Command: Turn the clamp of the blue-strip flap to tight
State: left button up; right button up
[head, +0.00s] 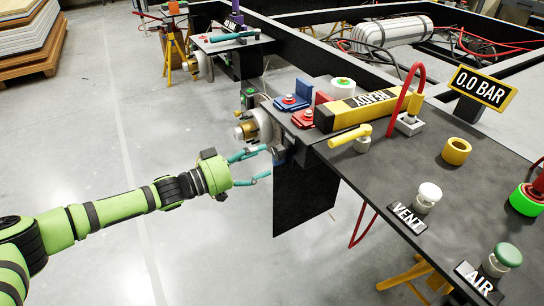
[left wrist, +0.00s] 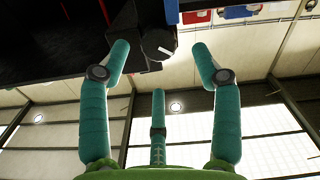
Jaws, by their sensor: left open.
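My left gripper (head: 262,164) is open and empty beside the bench's left edge, its fingers pointing at a small dark clamp (head: 279,155) at the edge. In the left wrist view a round dark knob (left wrist: 158,45) with a white line across its face sits between and beyond the spread fingertips, apart from them. A black flap (head: 305,195) hangs below the bench edge; I cannot make out a blue strip on it. The clamp is partly hidden and its setting is unclear. My right gripper is not in view.
A sign (head: 482,90) reads 0.0 BAR.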

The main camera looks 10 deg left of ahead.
aim_at(274, 151)
pick_arm(q)
jog(key=shift+b+x, duration=0.3)
jog(key=shift+x, duration=2.05)
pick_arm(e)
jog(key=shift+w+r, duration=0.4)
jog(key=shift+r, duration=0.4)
pick_arm(q)
jog(key=c, duration=1.1)
jog(key=shift+c, duration=0.2)
jog(key=shift+r, duration=0.1)
jog(key=shift+r, duration=0.15)
